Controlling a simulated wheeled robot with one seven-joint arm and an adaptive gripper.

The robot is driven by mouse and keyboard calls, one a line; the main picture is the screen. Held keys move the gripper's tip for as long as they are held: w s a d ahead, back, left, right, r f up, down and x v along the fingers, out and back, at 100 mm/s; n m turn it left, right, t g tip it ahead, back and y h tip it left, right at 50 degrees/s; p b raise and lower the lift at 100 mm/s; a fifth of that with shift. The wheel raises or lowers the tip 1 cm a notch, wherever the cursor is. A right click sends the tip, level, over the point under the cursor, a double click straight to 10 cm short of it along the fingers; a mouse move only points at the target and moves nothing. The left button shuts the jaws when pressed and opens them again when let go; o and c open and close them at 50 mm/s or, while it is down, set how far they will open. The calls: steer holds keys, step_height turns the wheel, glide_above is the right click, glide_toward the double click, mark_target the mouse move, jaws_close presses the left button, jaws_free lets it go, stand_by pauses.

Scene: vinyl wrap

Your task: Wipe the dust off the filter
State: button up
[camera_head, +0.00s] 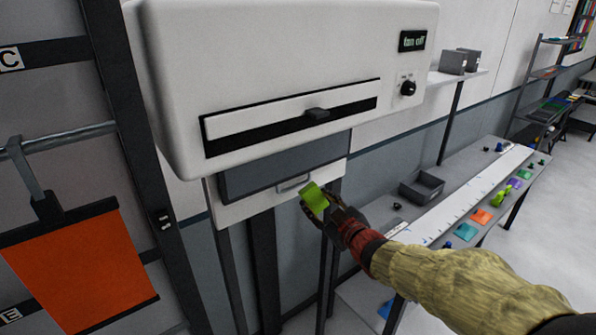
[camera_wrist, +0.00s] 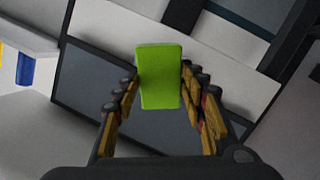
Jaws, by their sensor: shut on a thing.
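My gripper (camera_head: 333,204) is shut on a bright green block-shaped pad (camera_head: 315,198). In the wrist view the green pad (camera_wrist: 160,76) sits between the two fingers and sticks out past their tips. The pad is in front of a dark grey flat panel (camera_head: 262,172), which I take to be the filter, in a pale drawer with a handle (camera_head: 293,183) under the white machine (camera_head: 260,60). The panel also shows behind the fingers in the wrist view (camera_wrist: 90,82). I cannot tell whether the pad touches it. No dust is clear at this size.
A grey bench (camera_head: 455,190) with an open grey bin (camera_head: 422,188) and several coloured items stands right. An orange sheet (camera_head: 80,268) hangs at left.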

mark_target(317, 147)
steer(key=s+a+r+n+y+p, duration=0.2)
steer(key=s+a+r+y+p, duration=0.15)
steer(key=a+r, duration=0.45)
steer(key=shift+y, duration=0.25)
steer(key=shift+w+a+r+b, duration=0.15)
steer(key=shift+w+a+r, duration=0.1)
steer(key=shift+w, duration=0.45)
steer(key=shift+w+a+r+b, duration=0.1)
steer(key=shift+w+r, duration=0.15)
steer(key=shift+w, duration=0.4)
steer(key=shift+w+a+r+b, duration=0.15)
steer(key=shift+w+a+r, duration=0.1)
steer(key=shift+w, duration=0.45)
steer(key=shift+b+x, duration=0.35)
steer(key=shift+x, duration=0.5)
steer(key=shift+w+d, duration=0.1)
steer(key=shift+d, duration=0.05)
steer(key=shift+w+d, duration=0.4)
steer(key=shift+d, duration=0.25)
steer(key=shift+w+d, duration=0.4)
steer(key=shift+d, duration=0.25)
steer(key=shift+w+d+p, duration=0.2)
steer(key=shift+w+d, duration=1.05)
steer(key=shift+d, duration=0.5)
steer(key=shift+w+d+p, duration=0.25)
steer(key=shift+w+d, duration=0.95)
steer(key=shift+d, duration=0.55)
steer(key=shift+w+d+p, duration=0.2)
steer(key=shift+w+d, duration=1.05)
steer(key=shift+d, duration=0.5)
